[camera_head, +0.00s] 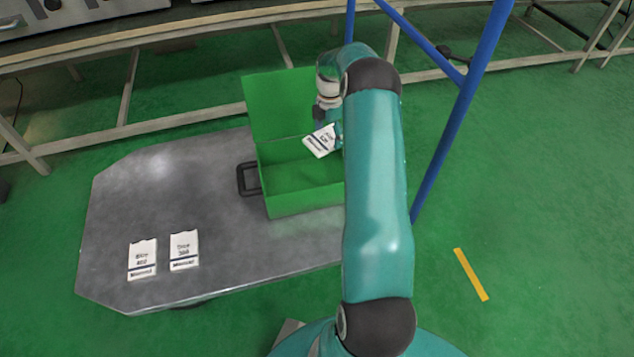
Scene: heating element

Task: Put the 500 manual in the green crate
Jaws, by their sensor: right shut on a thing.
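The green crate (298,202) stands open on the grey table, its lid raised at the back and a dark handle on its left side. My right gripper (329,122) is over the crate, shut on a white manual (319,142) with a dark stripe. The held manual is tilted and above the crate's opening; its number is too small to read surely. Two more white manuals lie on the table at the front left: one (142,261) seems to read 402, the other (184,251) 300. My right arm hides the crate's right side. My left gripper is out of view.
The grey table (150,200) has clear room left of the crate. A blue frame post (455,125) rises right of my right arm. A long bench (150,35) runs along the back. A yellow strip (470,274) marks the green floor at right.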

